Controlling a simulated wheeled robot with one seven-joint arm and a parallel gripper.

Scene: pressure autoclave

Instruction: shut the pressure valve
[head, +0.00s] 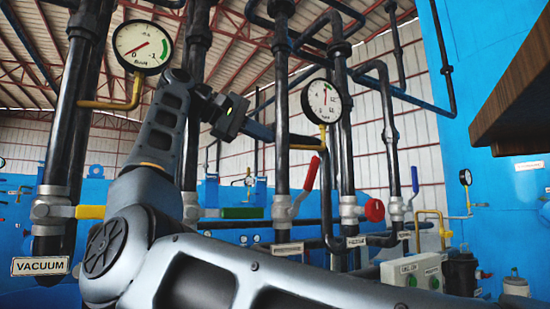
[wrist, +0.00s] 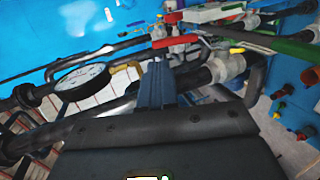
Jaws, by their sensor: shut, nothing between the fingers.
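The valves sit on dark vertical pipes in the head view. One valve has a red lever (head: 306,178) tilted up and to the right from its grey body (head: 281,207). The small plate (head: 287,249) below it is too small to read, so I cannot tell for certain that it is the pressure valve. My gripper (head: 262,131) is shut and empty, above and left of the red lever, apart from it in the picture. In the wrist view my gripper's fingers (wrist: 158,72) are together, and a red handle (wrist: 175,41) shows just beyond their tips; contact is unclear.
A valve with a yellow handle (head: 90,212) stands above the VACUUM sign (head: 40,266). A green handle (head: 242,213), a red round knob (head: 374,210) and two dial gauges (head: 143,46) (head: 322,101) are among the pipes. A brown board (head: 512,85) juts in at the right.

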